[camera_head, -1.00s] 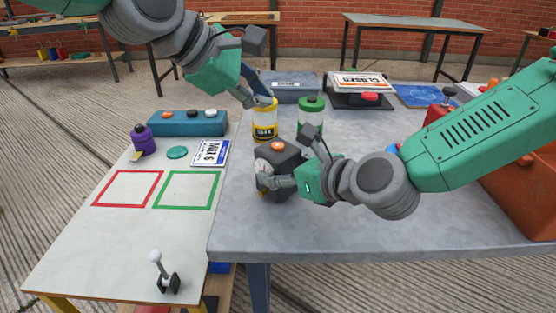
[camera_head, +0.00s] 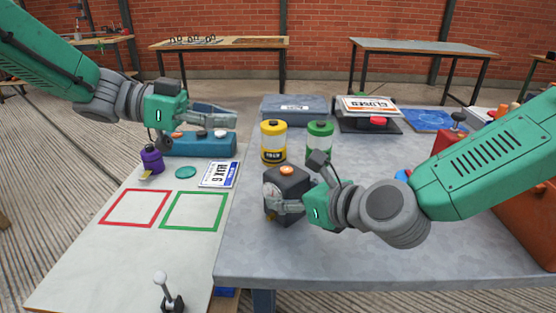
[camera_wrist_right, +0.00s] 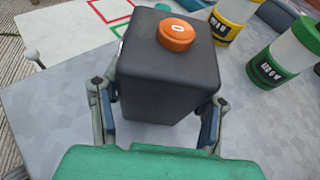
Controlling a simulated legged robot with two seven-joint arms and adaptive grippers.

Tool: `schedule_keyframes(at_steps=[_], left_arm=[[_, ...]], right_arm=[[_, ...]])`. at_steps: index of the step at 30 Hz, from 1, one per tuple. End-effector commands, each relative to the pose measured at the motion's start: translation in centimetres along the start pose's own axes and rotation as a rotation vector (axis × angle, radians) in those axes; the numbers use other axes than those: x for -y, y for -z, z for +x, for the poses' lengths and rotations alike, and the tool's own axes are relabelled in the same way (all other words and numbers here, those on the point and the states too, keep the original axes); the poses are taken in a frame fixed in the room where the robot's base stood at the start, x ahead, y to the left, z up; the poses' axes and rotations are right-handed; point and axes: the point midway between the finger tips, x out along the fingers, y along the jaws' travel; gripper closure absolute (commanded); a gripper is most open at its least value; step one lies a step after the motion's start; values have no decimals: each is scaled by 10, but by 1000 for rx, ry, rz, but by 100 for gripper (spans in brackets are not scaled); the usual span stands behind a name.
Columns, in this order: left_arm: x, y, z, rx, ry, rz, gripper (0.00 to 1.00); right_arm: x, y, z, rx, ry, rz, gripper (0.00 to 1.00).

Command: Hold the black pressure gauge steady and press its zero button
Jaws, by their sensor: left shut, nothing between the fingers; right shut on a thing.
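The black pressure gauge (camera_head: 289,181) stands on the grey table, with its white dial facing left in the head view. Its orange zero button (camera_head: 287,170) is on top and also shows in the right wrist view (camera_wrist_right: 176,34), marked "0". My right gripper (camera_head: 290,204) is shut on the gauge, one finger on each side of its body (camera_wrist_right: 160,92). The button is uncovered. My left gripper (camera_head: 236,117) is shut and empty, above the blue button box, to the left of and behind the gauge.
A yellow canister (camera_head: 273,142) and a green canister (camera_head: 319,138) stand just behind the gauge. The blue box (camera_head: 205,146) with buttons, a purple bottle (camera_head: 151,159) and a label card (camera_head: 219,174) are on the white left table. The grey table's front (camera_head: 330,258) is clear.

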Motion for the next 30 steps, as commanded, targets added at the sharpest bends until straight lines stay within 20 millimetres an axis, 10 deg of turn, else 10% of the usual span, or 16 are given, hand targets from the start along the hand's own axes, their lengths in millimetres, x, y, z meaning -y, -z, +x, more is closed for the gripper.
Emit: schedule_keyframes(at_steps=[17, 30], left_arm=[[-15, -10, -4, 24, -82, 66, 100], [-21, -13, 75, 24, -83, 64, 100]], right_arm=[[0, 0, 0, 0, -1, 0, 90], [0, 0, 0, 0, -1, 0, 90]])
